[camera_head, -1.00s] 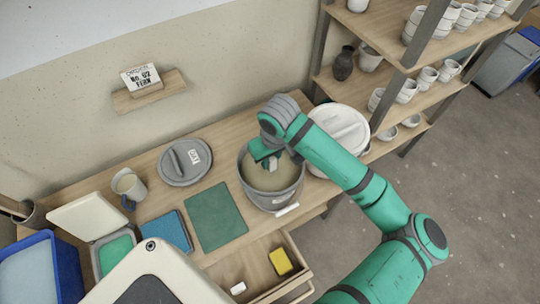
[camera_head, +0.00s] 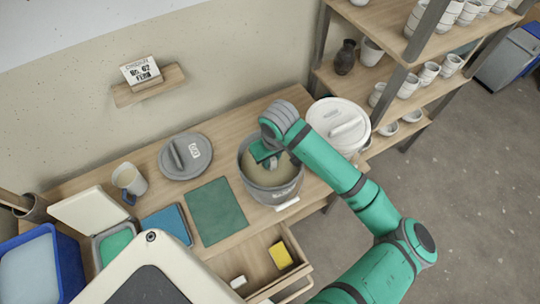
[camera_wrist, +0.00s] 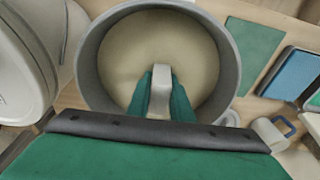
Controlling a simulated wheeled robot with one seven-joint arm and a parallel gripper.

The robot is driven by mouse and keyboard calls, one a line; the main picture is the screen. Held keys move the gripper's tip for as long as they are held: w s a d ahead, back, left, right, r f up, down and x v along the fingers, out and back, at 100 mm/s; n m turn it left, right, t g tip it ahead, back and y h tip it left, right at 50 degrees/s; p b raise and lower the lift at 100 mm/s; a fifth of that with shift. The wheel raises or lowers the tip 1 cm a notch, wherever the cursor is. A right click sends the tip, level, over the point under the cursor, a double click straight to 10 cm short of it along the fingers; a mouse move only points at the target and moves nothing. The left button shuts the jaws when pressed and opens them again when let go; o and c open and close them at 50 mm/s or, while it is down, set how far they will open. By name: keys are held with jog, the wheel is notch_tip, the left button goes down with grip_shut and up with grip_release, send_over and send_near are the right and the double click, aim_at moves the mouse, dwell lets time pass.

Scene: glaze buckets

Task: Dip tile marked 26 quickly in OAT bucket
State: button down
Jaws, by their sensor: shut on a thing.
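The open grey bucket (camera_head: 246,186) stands on the wooden bench and holds a beige liquid; it also shows in the wrist view (camera_wrist: 88,62). A label on its front is too small to read. My gripper (camera_head: 269,160) is over the bucket's mouth, pointing down. In the wrist view my gripper (camera_wrist: 161,95) is shut on a pale grey tile (camera_wrist: 161,76). The tile is over the beige liquid; I cannot tell whether its lower end touches it. No number on the tile is visible.
A white lidded bucket (camera_head: 339,122) stands close on the right. A green mat (camera_head: 215,211), blue pad (camera_head: 167,224) and mug (camera_head: 129,180) are to the left. An open drawer (camera_head: 258,265) below holds a yellow block (camera_head: 280,255). Shelves with pots stand at the right.

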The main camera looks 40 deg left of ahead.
jog(key=shift+f, duration=1.55)
jog(key=shift+r, duration=3.1)
jog(key=shift+r, duration=3.8)
jog(key=shift+w, duration=0.1)
